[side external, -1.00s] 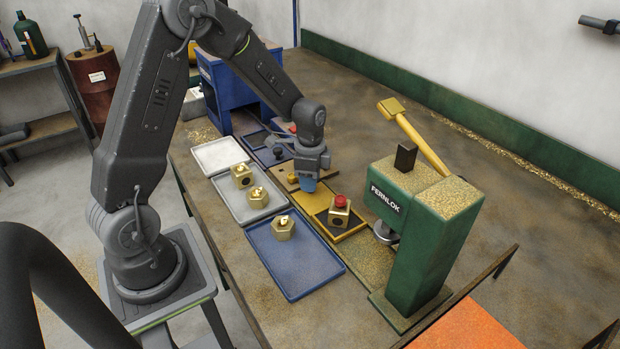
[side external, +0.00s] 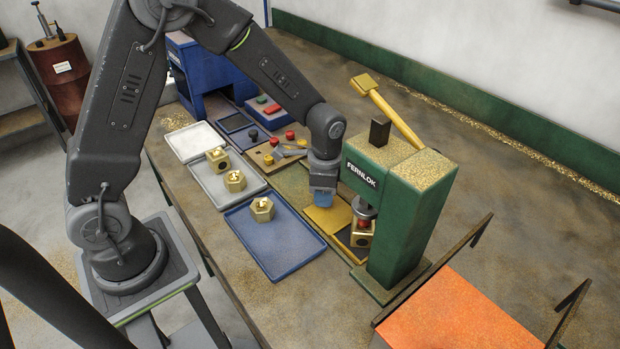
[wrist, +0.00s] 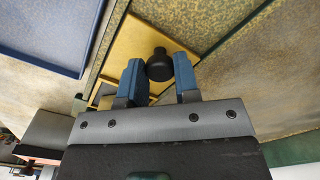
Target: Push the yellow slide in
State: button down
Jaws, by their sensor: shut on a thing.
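The yellow slide (side external: 330,215) lies at the foot of the green press (side external: 420,190). A brass block (side external: 359,238) with a red cap (side external: 363,225) sits on the slide's dark pad, under the press's round metal ram. The fingers hide the knob in the side view. Whether the ram touches the cap cannot be told.
A blue tray (side external: 290,258) and a grey tray (side external: 208,188) lie to the left with brass parts. A wooden board (side external: 262,160) holds red and dark caps. An orange-topped stand (side external: 450,315) is at front right. The press's yellow lever (side external: 400,118) is raised.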

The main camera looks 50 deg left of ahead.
jog(key=shift+d, duration=0.3)
jog(key=c, duration=0.9)
grip_release()
jog(key=shift+o, duration=0.2)
notch_tip(320, 180, up, 14)
